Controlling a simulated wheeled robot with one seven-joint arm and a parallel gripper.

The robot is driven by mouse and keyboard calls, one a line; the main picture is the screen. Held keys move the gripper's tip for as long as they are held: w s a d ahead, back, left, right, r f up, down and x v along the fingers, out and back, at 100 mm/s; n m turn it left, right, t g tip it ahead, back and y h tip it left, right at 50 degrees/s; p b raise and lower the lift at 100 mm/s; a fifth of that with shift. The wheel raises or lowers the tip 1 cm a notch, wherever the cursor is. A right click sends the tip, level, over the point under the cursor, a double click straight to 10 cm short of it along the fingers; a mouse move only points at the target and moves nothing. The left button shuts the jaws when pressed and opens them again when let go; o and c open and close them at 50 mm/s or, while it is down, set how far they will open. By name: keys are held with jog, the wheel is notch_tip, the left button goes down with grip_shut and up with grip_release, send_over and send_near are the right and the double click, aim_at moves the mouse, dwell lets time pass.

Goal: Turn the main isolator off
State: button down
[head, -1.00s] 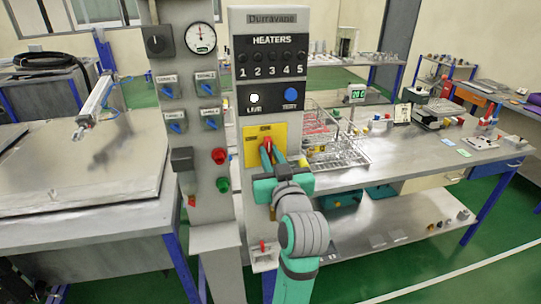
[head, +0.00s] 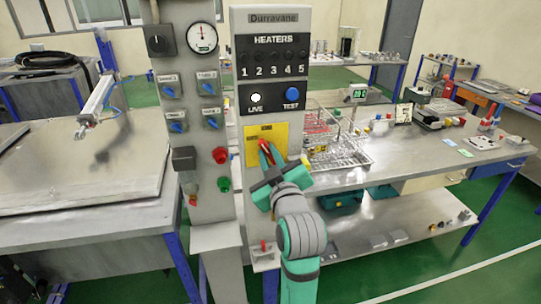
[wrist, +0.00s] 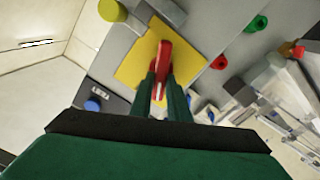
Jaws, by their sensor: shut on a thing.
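The main isolator is a red handle (head: 264,146) on a yellow plate (head: 281,134), low on the grey "HEATERS" panel (head: 270,70). My gripper (head: 268,153) reaches it from below right and is shut on the red handle. The wrist view shows the red handle (wrist: 163,62) between my two fingers (wrist: 163,97), with the yellow plate (wrist: 133,66) turned at a slant behind it. My fingers hide part of the handle, and the plate's lettering is too small to read surely. The white LIVE lamp (head: 256,98) looks lit.
A grey column on the left carries a gauge (head: 202,37), several blue switches (head: 177,127), a red button (head: 220,155) and a green button (head: 223,184). A workbench (head: 420,160) with wire racks stands close on the right. A metal table (head: 80,215) stands left.

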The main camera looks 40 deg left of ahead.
jog(key=n, duration=0.4)
jog(key=f+n, duration=0.1)
jog(key=n, duration=0.7)
jog(key=shift+s+a+f, duration=0.15)
jog(key=shift+s+a, duration=0.15)
dwell(0.4)
jog(key=c, duration=1.7)
grip_release()
jog(key=shift+d, duration=0.15)
